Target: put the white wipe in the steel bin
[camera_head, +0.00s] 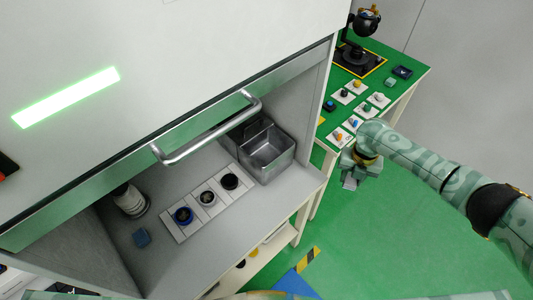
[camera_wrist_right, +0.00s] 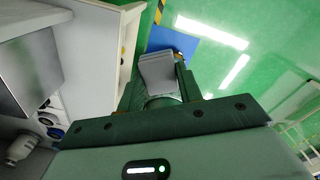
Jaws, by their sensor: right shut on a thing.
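My right gripper (camera_head: 351,172) is shut on the white wipe (camera_head: 349,184), which hangs below its fingers over the green floor, outside the cabinet's front edge. In the right wrist view the wipe (camera_wrist_right: 158,72) looks like a pale grey, folded block between the fingers. The steel bin (camera_head: 268,157) stands inside the cabinet at the right end of its work surface, behind the raised sash handle. It is open at the top and apart from the gripper, to its left in the head view. My left gripper is not in view.
The cabinet handle (camera_head: 213,134) and sash cross above the work surface. A green side table (camera_head: 409,67) with small items lies behind the right gripper.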

